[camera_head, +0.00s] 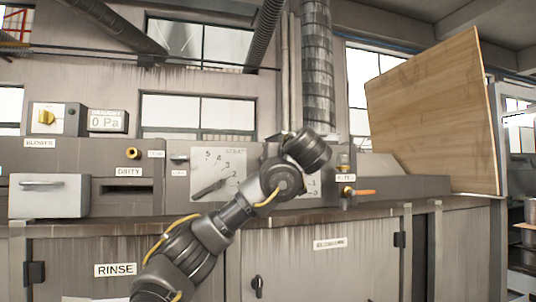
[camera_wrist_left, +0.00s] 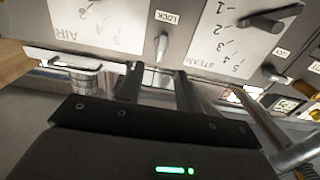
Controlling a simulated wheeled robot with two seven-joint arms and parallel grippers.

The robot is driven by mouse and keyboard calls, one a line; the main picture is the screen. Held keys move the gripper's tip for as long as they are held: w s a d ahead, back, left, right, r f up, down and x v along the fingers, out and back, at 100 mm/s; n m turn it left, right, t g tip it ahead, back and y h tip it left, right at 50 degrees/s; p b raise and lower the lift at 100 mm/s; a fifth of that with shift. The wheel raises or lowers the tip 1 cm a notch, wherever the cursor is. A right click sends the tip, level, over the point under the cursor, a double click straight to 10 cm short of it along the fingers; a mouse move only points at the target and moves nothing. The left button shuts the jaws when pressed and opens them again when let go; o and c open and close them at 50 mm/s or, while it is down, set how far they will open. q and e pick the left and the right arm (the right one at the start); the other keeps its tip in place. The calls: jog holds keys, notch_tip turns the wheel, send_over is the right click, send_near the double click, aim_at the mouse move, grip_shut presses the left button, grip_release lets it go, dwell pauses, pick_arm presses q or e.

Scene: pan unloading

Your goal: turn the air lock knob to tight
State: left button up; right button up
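The air lock knob (camera_wrist_left: 162,45) is a small grey lever on the panel in the left wrist view, where the picture is upside down. It points roughly up and down there, between the AIR plate (camera_wrist_left: 98,22) and the STEAM plate (camera_wrist_left: 228,38), below its LOCK label (camera_wrist_left: 167,17). My left gripper (camera_wrist_left: 158,72) is open, with its two dark fingers apart and the knob just beyond and between the tips. I cannot tell whether they touch it. In the head view my left arm hides the knob and gripper. My right gripper is not in view.
The STEAM pointer (camera_wrist_left: 270,20) and a second lock knob (camera_wrist_left: 272,72) are to the right in the wrist view. A metal pipe (camera_wrist_left: 260,125) runs close by.

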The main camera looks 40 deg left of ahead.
pick_arm(q)
jog(key=p+x, duration=0.5)
jog(key=x, duration=0.3)
jog(key=shift+w+a, duration=0.15)
jog(key=shift+a, duration=0.25)
jog(key=shift+f, duration=0.1)
jog(key=shift+c, duration=0.4)
grip_shut()
